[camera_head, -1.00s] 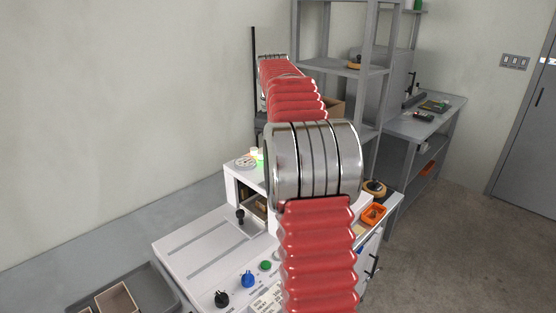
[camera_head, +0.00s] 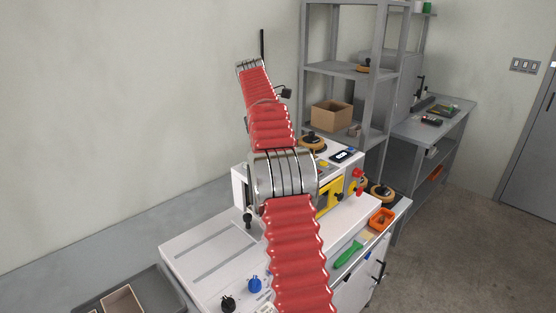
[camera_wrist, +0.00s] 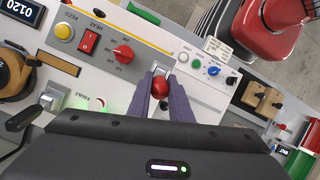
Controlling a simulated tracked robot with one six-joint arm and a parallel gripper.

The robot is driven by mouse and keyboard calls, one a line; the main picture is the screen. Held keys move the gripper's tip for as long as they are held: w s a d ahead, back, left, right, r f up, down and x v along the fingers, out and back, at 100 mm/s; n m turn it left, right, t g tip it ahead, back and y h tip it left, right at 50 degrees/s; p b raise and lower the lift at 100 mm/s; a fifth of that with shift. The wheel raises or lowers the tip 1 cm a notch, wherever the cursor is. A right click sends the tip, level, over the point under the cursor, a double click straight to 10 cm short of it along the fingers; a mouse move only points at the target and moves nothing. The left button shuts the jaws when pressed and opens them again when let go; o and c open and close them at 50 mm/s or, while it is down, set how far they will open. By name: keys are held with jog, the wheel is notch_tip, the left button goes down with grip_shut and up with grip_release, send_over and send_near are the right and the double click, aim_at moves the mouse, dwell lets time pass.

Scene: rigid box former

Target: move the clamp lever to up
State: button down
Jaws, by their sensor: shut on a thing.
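In the wrist view, a round red knob (camera_wrist: 160,87), apparently the clamp lever's handle, sits between the two purple fingers of my gripper (camera_wrist: 164,91). The gripper is shut on it. The lever's shaft is mostly hidden behind the knob and fingers, so its angle is hard to judge. In the head view, the machine (camera_head: 205,245) is a white bench unit partly covered by my red arm. My gripper's fingers cannot be made out there.
In the wrist view, a red rotary knob (camera_wrist: 123,53), a red rocker switch (camera_wrist: 89,41) and a yellow button (camera_wrist: 64,32) lie close by. In the head view, an orange tray (camera_head: 381,220) and a green-handled tool (camera_head: 348,254) lie on the right. A shelf (camera_head: 345,68) stands behind.

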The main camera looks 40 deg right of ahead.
jog(key=shift+w+a+f, duration=0.1)
jog(key=shift+w+f, duration=0.05)
jog(key=shift+w, duration=0.05)
dwell(0.3)
jog(key=c, duration=1.9)
grip_release()
jog(key=shift+o, duration=1.4)
